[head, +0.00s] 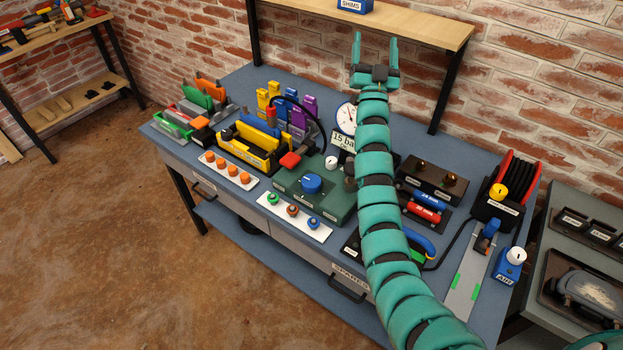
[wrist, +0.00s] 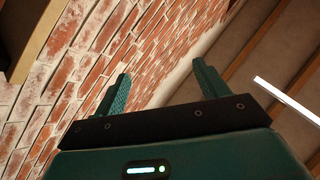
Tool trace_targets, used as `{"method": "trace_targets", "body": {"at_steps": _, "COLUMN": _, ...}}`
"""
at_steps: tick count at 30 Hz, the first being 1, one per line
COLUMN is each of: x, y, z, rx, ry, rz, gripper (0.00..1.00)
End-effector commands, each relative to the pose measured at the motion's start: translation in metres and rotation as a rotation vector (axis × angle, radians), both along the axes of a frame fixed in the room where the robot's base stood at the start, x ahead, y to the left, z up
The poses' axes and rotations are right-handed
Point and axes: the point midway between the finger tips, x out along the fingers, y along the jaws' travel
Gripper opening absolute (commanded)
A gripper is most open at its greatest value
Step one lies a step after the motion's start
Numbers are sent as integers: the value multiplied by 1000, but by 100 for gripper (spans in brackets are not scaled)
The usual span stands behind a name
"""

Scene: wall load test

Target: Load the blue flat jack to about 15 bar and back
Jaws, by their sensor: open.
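My gripper (head: 375,42) is raised above the back of the bench, open and empty, with its fingers pointing up. In the wrist view its two fingers (wrist: 160,72) stand apart with nothing between them. A green pump box (head: 318,196) with a blue knob (head: 311,183) and a red-ended lever (head: 290,159) sits mid-bench. Behind it are a round white dial gauge (head: 346,117) and a "15 bar" sign (head: 343,141). Blue pieces (head: 290,96) stand among yellow and purple ones at the back. I cannot tell which blue piece is the flat jack.
The blue-grey bench (head: 160,131) is crowded. White strips hold orange knobs (head: 232,171) and coloured valves (head: 292,210). A wooden shelf (head: 420,24) hangs near my gripper. My arm hides part of the bench.

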Motion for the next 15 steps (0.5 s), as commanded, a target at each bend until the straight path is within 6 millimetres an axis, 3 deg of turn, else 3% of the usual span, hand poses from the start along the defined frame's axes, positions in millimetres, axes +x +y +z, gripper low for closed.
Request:
{"method": "trace_targets", "body": {"at_steps": 3, "x": 47, "y": 27, "z": -14, "rx": -26, "ry": 206, "rz": 68, "gripper": 73}}
{"method": "trace_targets", "body": {"at_steps": 7, "x": 86, "y": 59, "z": -41, "rx": -71, "ry": 448, "rz": 145, "gripper": 73}}
{"method": "trace_targets", "body": {"at_steps": 12, "x": 109, "y": 103, "z": -77, "rx": -151, "ry": 753, "rz": 245, "gripper": 73}}
{"method": "trace_targets", "body": {"at_steps": 15, "x": 110, "y": 126, "z": -100, "rx": -209, "ry": 935, "rz": 298, "gripper": 73}}
